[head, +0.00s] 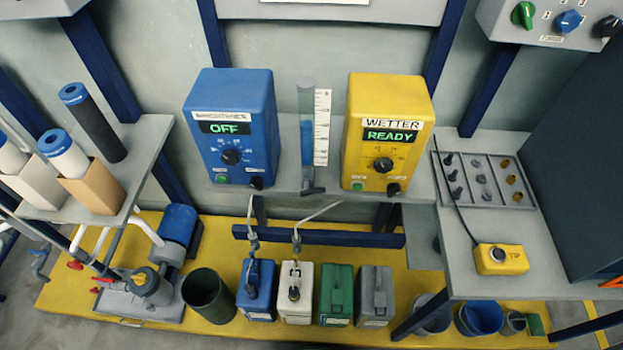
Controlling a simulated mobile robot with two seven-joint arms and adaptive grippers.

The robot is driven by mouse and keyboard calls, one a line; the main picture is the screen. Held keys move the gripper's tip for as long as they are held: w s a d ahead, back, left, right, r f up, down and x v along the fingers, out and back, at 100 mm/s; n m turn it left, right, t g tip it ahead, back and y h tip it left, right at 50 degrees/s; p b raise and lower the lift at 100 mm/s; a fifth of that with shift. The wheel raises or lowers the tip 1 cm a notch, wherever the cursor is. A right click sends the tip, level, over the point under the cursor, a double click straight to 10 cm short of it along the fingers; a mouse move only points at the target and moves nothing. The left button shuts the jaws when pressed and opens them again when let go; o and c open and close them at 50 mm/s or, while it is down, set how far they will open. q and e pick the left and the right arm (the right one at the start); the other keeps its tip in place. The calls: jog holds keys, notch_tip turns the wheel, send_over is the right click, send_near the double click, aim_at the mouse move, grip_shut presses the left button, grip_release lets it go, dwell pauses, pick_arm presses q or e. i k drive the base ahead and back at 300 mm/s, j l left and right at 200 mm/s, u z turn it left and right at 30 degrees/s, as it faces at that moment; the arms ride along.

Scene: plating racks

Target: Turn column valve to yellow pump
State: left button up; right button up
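The yellow pump (384,140) stands on the middle shelf, labelled WETTER, with a green READY display. The blue pump (233,125) stands to its left and its display reads OFF. Between them is an upright clear column (307,130) with blue in its middle part and a white scale on its right side. A small dark grey valve (312,190) sits at the column's foot, near the shelf's front edge. Its handle appears to lie sideways, but it is too small to tell exactly which way it points. Neither of my grippers is in view.
Blue, white, green and grey canisters (336,296) stand below on the yellow floor (220,240). A right bench holds a parts tray (484,180) and a yellow button box (501,259). A left shelf carries cylinders (92,122). Space before the pumps is clear.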

aim_at(306, 192)
jog(key=k+l+z, duration=0.2)
jog(key=l, duration=0.65)
jog(key=l+z, duration=0.15)
jog(key=l, duration=0.7)
